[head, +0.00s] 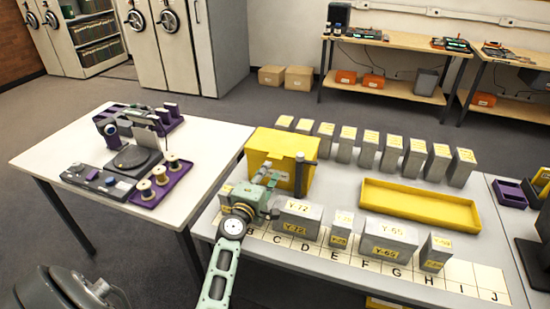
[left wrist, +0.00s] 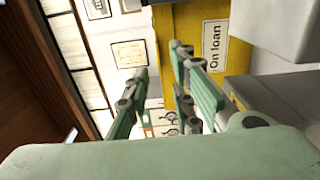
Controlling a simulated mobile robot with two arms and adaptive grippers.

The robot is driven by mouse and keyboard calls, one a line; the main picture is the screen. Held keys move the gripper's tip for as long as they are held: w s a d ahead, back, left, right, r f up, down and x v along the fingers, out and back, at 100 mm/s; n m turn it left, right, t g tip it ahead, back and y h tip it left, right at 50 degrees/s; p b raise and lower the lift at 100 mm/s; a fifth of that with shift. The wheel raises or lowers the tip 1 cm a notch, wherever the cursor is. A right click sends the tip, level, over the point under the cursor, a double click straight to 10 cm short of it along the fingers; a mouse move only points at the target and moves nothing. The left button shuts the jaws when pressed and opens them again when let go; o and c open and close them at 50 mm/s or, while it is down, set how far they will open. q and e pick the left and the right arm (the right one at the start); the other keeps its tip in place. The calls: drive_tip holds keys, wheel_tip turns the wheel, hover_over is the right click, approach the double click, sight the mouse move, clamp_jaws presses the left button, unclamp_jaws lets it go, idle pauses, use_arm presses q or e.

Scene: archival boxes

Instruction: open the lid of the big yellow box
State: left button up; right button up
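The big yellow box (head: 282,143) stands at the back left of the grey table, its top looking closed. My left gripper (head: 268,176) is in front of its left part and hides some of its front. In the left wrist view, the yellow box (left wrist: 204,22) bears a white "On loan" label (left wrist: 214,46). The green fingers of my left gripper (left wrist: 163,95) are apart with nothing visible between them. I cannot tell whether they touch the box. My right gripper is not in view.
Grey boxes such as Y-72 (head: 297,219) and Y-65 (head: 388,240) stand along the lettered front strip. A dark upright post (head: 299,175) is at the yellow box's front. A yellow tray (head: 420,205) lies right; several grey boxes stand behind. A white table (head: 60,150) adjoins left.

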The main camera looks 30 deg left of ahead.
sight(277, 155)
use_arm(q)
drive_tip(key=x, duration=0.6)
drive_tip(key=shift+d+b, duration=0.1)
drive_tip(key=shift+b, duration=0.2)
drive_tip(key=shift+w+r, duration=0.1)
drive_tip(key=shift+w, duration=0.1)
drive_tip(key=c, duration=0.5)
clamp_jaws()
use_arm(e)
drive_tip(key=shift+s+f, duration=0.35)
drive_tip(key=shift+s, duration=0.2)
